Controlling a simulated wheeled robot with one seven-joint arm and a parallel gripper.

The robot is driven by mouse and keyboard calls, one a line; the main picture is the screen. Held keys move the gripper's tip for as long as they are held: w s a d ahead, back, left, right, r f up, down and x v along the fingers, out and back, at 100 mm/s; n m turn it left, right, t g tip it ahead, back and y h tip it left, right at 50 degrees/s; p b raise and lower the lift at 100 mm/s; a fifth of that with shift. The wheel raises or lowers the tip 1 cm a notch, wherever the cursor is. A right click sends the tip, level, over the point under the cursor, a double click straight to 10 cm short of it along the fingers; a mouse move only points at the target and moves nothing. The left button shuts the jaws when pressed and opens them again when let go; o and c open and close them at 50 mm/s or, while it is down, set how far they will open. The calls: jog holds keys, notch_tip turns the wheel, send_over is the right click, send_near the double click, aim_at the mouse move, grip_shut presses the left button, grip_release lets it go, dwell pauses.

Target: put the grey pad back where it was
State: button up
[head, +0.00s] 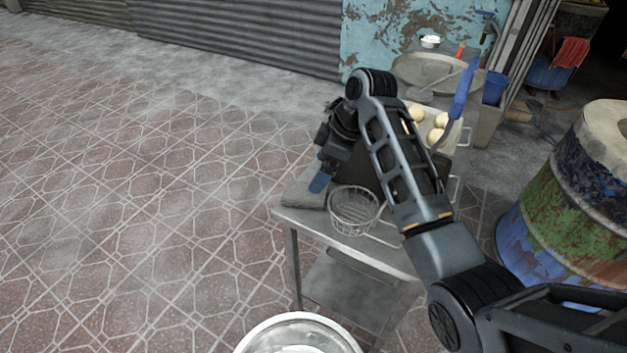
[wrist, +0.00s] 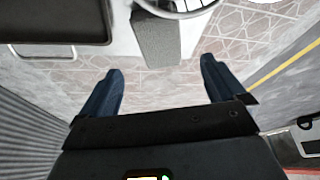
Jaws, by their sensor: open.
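The grey pad (head: 303,195) lies flat on the left corner of the metal table, beside the wire basket. It also shows in the wrist view (wrist: 157,38), at the top middle, lying along the table's edge. My gripper (head: 320,183) is at the pad's far right side in the head view, seemingly just above it. In the wrist view my gripper (wrist: 160,70) has its two blue fingers wide apart with nothing between them, and the pad is ahead of the gap. Whether a finger touches the pad cannot be told.
The wire basket (head: 354,211) stands right of the pad. A dark tray (wrist: 58,22) is on the table's other side. Pale dough balls (head: 437,120) lie behind my arm. A painted barrel (head: 560,205) stands right, a round metal bowl (head: 298,336) in front. The tiled floor left is clear.

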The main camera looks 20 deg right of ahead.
jog(key=shift+v, duration=2)
